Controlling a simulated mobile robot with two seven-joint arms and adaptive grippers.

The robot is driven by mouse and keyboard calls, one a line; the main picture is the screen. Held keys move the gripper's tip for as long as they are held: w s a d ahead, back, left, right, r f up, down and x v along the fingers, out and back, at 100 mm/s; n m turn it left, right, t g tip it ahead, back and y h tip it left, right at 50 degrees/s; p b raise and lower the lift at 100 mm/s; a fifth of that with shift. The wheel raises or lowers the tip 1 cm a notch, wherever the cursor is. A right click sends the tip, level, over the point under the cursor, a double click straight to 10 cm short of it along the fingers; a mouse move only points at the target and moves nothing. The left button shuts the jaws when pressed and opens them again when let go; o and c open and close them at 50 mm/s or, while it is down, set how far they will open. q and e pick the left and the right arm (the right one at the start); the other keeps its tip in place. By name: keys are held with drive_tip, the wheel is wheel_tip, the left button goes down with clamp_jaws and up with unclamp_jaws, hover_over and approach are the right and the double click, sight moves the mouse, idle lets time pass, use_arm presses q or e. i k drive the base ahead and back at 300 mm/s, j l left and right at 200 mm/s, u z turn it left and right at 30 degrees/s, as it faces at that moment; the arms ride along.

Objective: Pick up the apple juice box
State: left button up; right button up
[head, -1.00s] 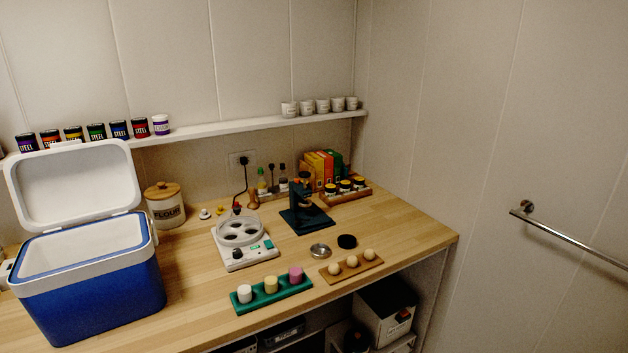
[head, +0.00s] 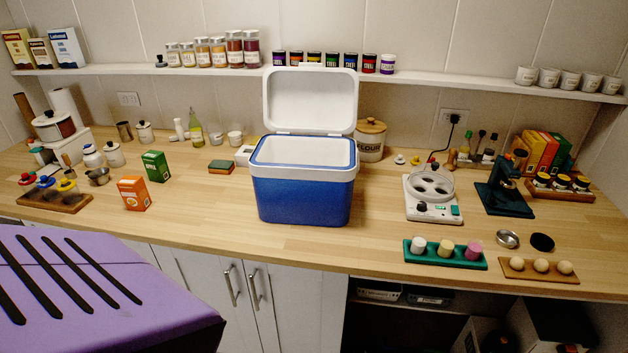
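Two small cartons stand on the left part of the wooden counter. One is a green carton (head: 155,166), and an orange carton (head: 134,194) stands in front of it and a little to its left. Both stand upright and apart. Their print is too small to read, so I cannot tell for sure which is the apple juice box. Neither of my grippers is in view, and nothing is seen touching the cartons.
A blue cooler (head: 302,198) with its lid open stands mid-counter. A wooden holder (head: 55,202) and a small metal pot (head: 97,177) stand left of the cartons. A green sponge (head: 222,167) lies to their right. The counter (head: 205,215) between the orange carton and the cooler is clear.

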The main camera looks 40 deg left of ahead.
sight(156, 167)
drive_tip(key=u, duration=2.25)
